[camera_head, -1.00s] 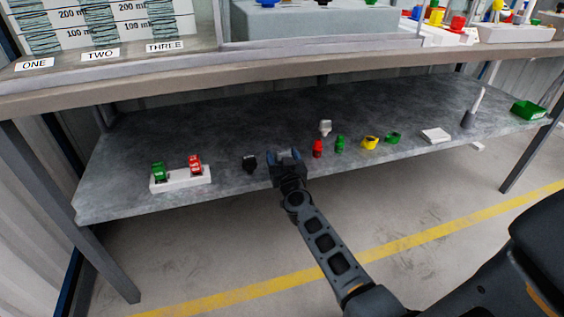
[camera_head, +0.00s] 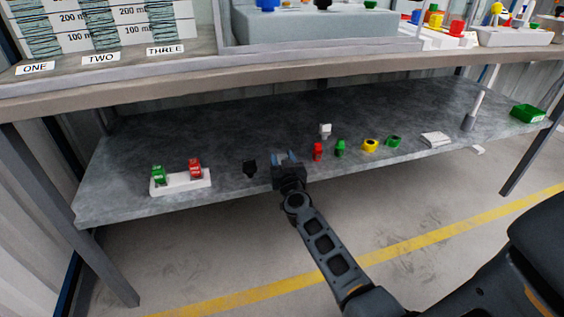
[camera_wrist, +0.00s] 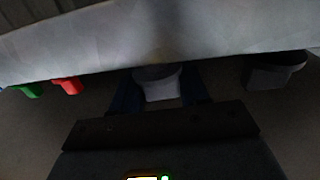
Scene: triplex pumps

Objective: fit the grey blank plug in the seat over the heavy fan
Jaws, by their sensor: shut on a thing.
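My gripper (camera_head: 287,158) is over the lower grey shelf, near its front edge. Its blue fingers are shut on a grey rounded piece, which looks like the grey blank plug (camera_wrist: 160,84), seen between the fingers in the wrist view. The fingers hide part of the plug, and in the head view I cannot make it out clearly. I cannot make out a heavy fan or the seat over it. A grey block (camera_head: 320,27) with blue and green tops stands on the upper bench, cut off by the picture's top edge.
A white holder (camera_head: 180,184) is at left. The upper bench's front edge (camera_head: 250,74) overhangs the shelf.

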